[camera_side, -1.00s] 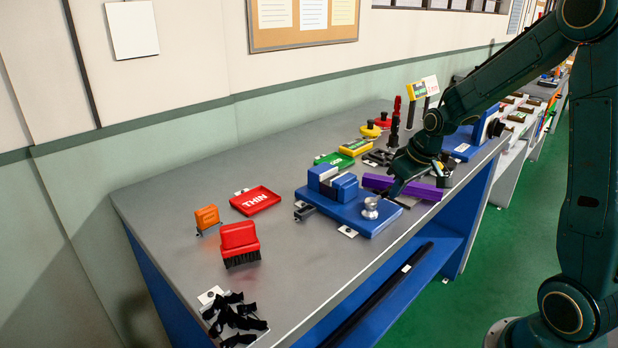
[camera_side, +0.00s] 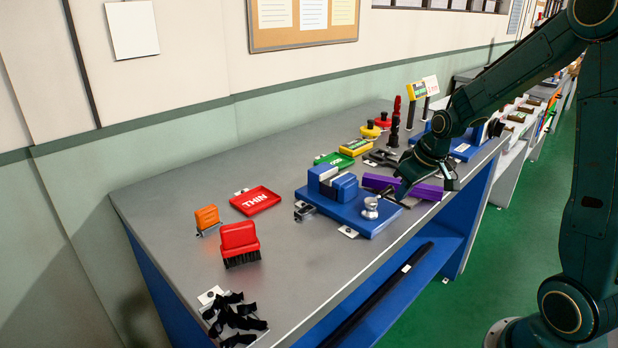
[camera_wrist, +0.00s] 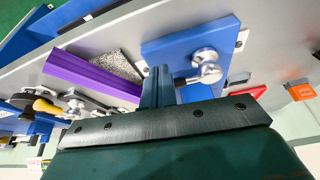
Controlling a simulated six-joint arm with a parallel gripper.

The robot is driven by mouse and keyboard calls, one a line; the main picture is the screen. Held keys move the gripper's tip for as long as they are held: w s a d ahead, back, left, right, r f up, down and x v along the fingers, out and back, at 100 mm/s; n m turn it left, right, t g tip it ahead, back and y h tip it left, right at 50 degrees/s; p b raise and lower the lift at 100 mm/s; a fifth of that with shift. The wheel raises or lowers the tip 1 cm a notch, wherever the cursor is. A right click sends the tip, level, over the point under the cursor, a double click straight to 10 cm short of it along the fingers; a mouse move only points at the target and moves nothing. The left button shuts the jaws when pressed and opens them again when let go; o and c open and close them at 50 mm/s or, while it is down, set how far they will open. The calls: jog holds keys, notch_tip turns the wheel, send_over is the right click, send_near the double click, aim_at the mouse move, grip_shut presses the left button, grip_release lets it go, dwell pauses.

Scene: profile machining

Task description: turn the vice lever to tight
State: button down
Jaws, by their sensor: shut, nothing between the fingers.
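The blue vice (camera_side: 345,212) sits near the front edge of the grey bench, with blue jaws (camera_side: 345,186) at its back. Its lever is a silver knob (camera_side: 370,208) on the right part of the base. In the wrist view the lever (camera_wrist: 207,66) shows as a round silver hub with a short bar pointing left, beside the fingers. My gripper (camera_side: 401,197) is shut and empty, low at the right end of the vice base. In the wrist view its fingertips (camera_wrist: 158,72) overlap the blue base; I cannot tell whether they touch the lever bar.
A purple profile (camera_side: 425,191) lies just right of and behind the vice, close to my gripper. A red tray (camera_side: 256,201), a red brush (camera_side: 239,241) and an orange block (camera_side: 207,217) stand to the left. The bench between them is free.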

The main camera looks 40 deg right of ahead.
jog(key=shift+s, duration=1.25)
jog(key=v, duration=1)
jog(key=shift+w, duration=0.15)
jog(key=s+a+r, duration=0.2)
jog(key=s+a, duration=0.4)
jog(key=a, duration=0.2)
jog(key=s+a+r+n+t, duration=0.1)
jog(key=s+a+r, duration=0.1)
jog(key=s+a, duration=0.5)
jog(key=shift+a+r, duration=0.25)
jog(key=shift+a, duration=0.2)
jog(key=shift+s, duration=0.1)
